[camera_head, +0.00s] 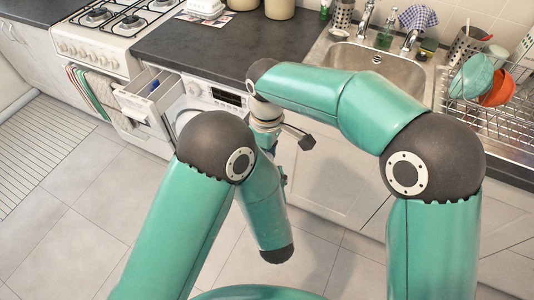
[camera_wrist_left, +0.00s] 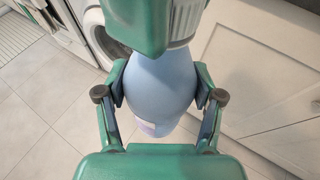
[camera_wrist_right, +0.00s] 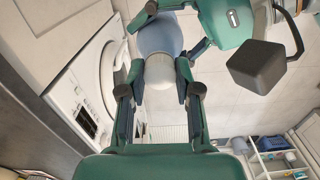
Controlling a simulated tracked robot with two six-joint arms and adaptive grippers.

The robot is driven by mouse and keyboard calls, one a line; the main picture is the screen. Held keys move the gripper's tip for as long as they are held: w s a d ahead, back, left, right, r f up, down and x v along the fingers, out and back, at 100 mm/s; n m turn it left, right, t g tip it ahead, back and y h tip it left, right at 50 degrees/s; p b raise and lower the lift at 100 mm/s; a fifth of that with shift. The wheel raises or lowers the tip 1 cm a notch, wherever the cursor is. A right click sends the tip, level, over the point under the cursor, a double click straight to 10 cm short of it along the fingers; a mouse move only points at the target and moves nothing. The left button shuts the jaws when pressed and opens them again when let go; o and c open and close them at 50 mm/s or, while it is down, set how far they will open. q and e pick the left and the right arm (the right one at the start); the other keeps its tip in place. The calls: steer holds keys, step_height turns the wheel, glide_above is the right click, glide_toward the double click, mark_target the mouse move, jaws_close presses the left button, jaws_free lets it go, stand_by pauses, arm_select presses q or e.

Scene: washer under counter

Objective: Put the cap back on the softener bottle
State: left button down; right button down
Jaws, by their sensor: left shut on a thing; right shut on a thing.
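The pale blue softener bottle (camera_wrist_left: 158,98) is between the fingers of my left gripper (camera_wrist_left: 160,88), which is shut on its body. The white ribbed cap (camera_wrist_right: 159,72) is between the fingers of my right gripper (camera_wrist_right: 157,82), which is shut on it. The cap is in line with the top end of the bottle (camera_wrist_right: 160,38) and appears to meet it. I cannot tell if it is fully seated, as the neck is hidden. In the head view my arms hide nearly all of the bottle and cap.
The washer (camera_head: 212,93) stands under the dark counter (camera_head: 225,50), close to both grippers, with its round door (camera_wrist_right: 108,68) near the bottle. A drawer (camera_head: 150,88) stands open left of it. The sink (camera_head: 375,62) and dish rack (camera_head: 490,125) are at right. The tiled floor is clear.

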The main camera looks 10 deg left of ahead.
steer(key=m, duration=0.4)
steer(key=shift+m, duration=0.3)
steer(key=m, duration=0.6)
steer(key=shift+w, duration=0.1)
steer(key=c, duration=0.7)
jaws_free()
step_height(320, 180, up, 12)
steer(key=shift+f, duration=0.1)
